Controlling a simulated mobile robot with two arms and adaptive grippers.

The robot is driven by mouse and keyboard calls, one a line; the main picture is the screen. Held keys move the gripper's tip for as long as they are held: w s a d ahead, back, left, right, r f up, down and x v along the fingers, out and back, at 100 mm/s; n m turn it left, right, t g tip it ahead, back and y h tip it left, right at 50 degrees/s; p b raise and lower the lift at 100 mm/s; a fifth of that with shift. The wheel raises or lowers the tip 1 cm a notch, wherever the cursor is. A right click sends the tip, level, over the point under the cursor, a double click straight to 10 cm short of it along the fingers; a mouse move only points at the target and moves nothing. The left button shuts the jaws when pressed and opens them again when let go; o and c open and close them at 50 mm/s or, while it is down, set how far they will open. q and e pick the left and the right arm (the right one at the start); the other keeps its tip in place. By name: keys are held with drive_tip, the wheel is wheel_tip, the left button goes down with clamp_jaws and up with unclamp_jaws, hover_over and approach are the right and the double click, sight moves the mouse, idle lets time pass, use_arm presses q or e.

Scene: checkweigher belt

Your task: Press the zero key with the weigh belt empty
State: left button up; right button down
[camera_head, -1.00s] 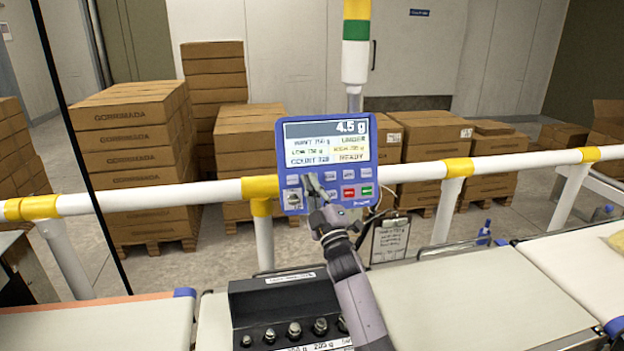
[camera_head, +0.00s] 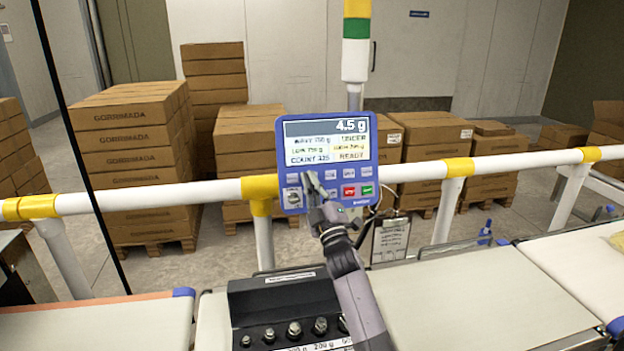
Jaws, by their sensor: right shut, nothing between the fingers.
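The blue control panel (camera_head: 283,140) stands on the rail in the middle. Its screen (camera_head: 328,141) reads 4.5 g, with READY at the lower right. Two rows of keys sit below the screen, with a red key (camera_head: 349,191) and a green key (camera_head: 367,190). My right gripper (camera_head: 311,178) is shut and empty, its tips at the left part of the key rows. It hides some keys, and I cannot tell whether the tips touch one. The belt section (camera_head: 470,300) at right of centre shows no item on its visible part. My left gripper is out of view.
A black box of metal weights (camera_head: 285,300) stands in front of the panel. A white rail with yellow bands (camera_head: 410,172) crosses the view. A clipboard (camera_head: 390,240) hangs right of my arm. A yellowish item (camera_head: 617,241) lies on the far right belt.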

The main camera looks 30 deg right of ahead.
drive_tip(key=shift+w+d+b, duration=0.1)
drive_tip(key=shift+w+b, duration=0.25)
drive_tip(key=shift+b, duration=0.15)
idle(0.5)
drive_tip(key=shift+s, duration=0.1)
drive_tip(key=shift+s+a+r+p, duration=0.15)
drive_tip(key=shift+s+a+p, duration=0.05)
drive_tip(key=shift+s+p, duration=0.5)
drive_tip(key=s+p, duration=0.1)
drive_tip(key=s+r+p, duration=0.1)
drive_tip(key=s, duration=0.1)
drive_tip(key=s+a+p, duration=0.1)
drive_tip(key=shift+s+a+r+p, duration=0.1)
drive_tip(key=shift+s+r+p, duration=0.05)
drive_tip(key=shift+s+p, duration=0.2)
idle(0.9)
